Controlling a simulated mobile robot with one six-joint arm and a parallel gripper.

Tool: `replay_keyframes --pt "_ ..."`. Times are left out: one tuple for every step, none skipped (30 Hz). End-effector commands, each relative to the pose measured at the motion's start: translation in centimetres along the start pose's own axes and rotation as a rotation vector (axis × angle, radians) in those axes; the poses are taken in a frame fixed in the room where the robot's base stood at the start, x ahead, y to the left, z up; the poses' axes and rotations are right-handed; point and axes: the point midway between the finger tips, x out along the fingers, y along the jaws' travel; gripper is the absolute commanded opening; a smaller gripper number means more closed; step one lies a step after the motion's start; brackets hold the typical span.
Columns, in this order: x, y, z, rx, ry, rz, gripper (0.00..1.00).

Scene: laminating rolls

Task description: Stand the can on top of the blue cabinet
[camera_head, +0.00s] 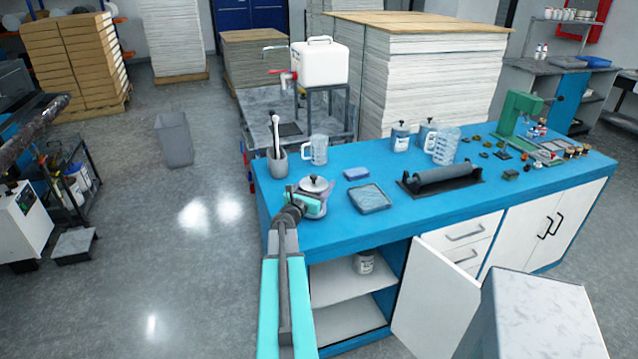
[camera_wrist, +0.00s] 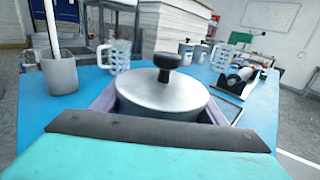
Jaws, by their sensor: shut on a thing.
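My gripper (camera_head: 303,199) is at the near left end of the blue cabinet (camera_head: 345,233). It is shut on a silver can (camera_head: 317,186) with a round lid and black knob. In the wrist view the can (camera_wrist: 160,92) stands upright between the fingers, and its lower part is hidden by my gripper. The can is over the blue top; I cannot tell whether its base touches it. Two similar lidded cans (camera_head: 400,138) stand at the back of the top. A labelled jar (camera_head: 363,262) is on a shelf inside the open cabinet.
Close to the can are a grey pot with a pestle (camera_head: 277,161), a clear measuring jug (camera_head: 318,150), a blue sponge (camera_head: 356,174) and a glass tray (camera_head: 370,198). A roller (camera_head: 443,176) lies further right. An open white door (camera_head: 432,298) sticks out in front.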

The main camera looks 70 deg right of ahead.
Motion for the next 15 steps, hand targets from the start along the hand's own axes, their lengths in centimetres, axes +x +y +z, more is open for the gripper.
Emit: replay_keyframes --pt "0.04 0.01 -0.13 -0.002 -0.001 -0.001 0.05" --pt "0.03 0.0 -0.3 -0.002 -0.001 -0.001 0.05" --pt "0.02 -0.01 -0.47 -0.001 -0.001 -0.001 0.05" --pt "0.01 -0.02 -0.54 -0.001 -0.001 -0.001 0.05" --pt "0.0 -0.02 -0.59 0.0 -0.001 -0.001 0.05" --pt "0.0 -0.03 -0.62 0.0 -0.002 -0.001 0.05" --pt "-0.01 -0.03 -0.63 0.0 -0.002 -0.001 0.05" --pt "-0.01 -0.03 -0.63 0.0 -0.002 -0.001 0.05" --pt "-0.02 -0.03 -0.62 0.0 -0.002 -0.001 0.05" --pt "-0.02 -0.03 -0.62 0.0 -0.002 -0.001 0.05" --pt "-0.02 -0.03 -0.62 0.0 -0.002 -0.001 0.05" --pt "-0.01 -0.03 -0.62 0.0 -0.002 -0.001 0.05" --pt "-0.01 -0.03 -0.62 0.0 -0.002 -0.001 0.05" --pt "-0.01 -0.03 -0.66 0.0 -0.002 -0.001 0.05" --pt "-0.02 -0.03 -0.73 0.0 -0.002 -0.001 0.05"
